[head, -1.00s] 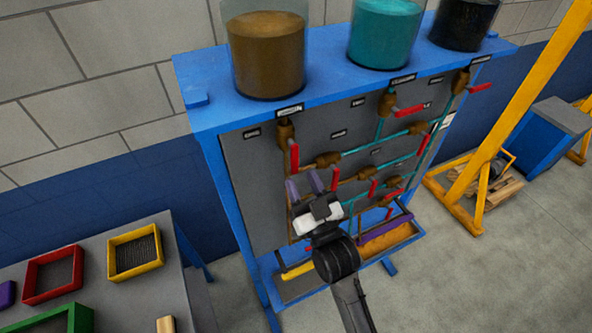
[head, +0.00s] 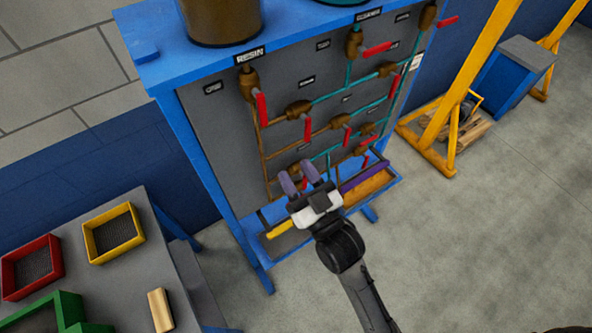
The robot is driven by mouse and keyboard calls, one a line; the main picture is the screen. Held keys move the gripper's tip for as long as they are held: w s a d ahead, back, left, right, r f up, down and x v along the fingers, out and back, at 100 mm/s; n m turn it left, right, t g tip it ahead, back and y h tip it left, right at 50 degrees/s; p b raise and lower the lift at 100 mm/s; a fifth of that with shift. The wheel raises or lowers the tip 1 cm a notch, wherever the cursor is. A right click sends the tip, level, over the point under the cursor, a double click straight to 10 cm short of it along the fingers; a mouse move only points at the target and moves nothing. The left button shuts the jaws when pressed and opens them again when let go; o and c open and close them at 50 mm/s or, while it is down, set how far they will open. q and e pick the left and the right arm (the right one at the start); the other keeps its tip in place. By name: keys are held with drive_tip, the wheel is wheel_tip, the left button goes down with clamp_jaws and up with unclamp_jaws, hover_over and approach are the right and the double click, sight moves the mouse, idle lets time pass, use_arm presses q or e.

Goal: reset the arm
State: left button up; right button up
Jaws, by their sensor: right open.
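My right gripper (head: 301,181) shows in the head view, at the end of my dark right arm that comes up from the bottom. My left gripper is not in view.
A blue frame (head: 205,160) carries the panel, with a brown resin tank (head: 220,20) on top. A trough (head: 370,188) runs below the panel. At left, a grey table holds a yellow tray (head: 113,233), a red tray (head: 32,266) and a wooden block (head: 160,310). Yellow posts (head: 465,85) stand at right.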

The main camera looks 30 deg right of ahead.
drive_tip(key=shift+f, duration=0.1)
wheel_tip(320, 180, down, 11)
drive_tip(key=s+g, duration=0.1)
drive_tip(key=g, duration=0.8)
drive_tip(key=s+d+f+g+h, duration=0.1)
drive_tip(key=s+d+f+g, duration=0.15)
drive_tip(key=s+f, duration=0.35)
drive_tip(key=s+d+f+n+g, duration=0.1)
drive_tip(key=s+d+f+g, duration=0.2)
drive_tip(key=s, duration=0.6)
drive_tip(key=s+d+f+g+h, duration=0.1)
drive_tip(key=s+f+g, duration=0.35)
drive_tip(key=s, duration=0.25)
wheel_tip(320, 180, up, 14)
drive_tip(key=p, duration=1.4)
drive_tip(key=shift+s+a, duration=0.3)
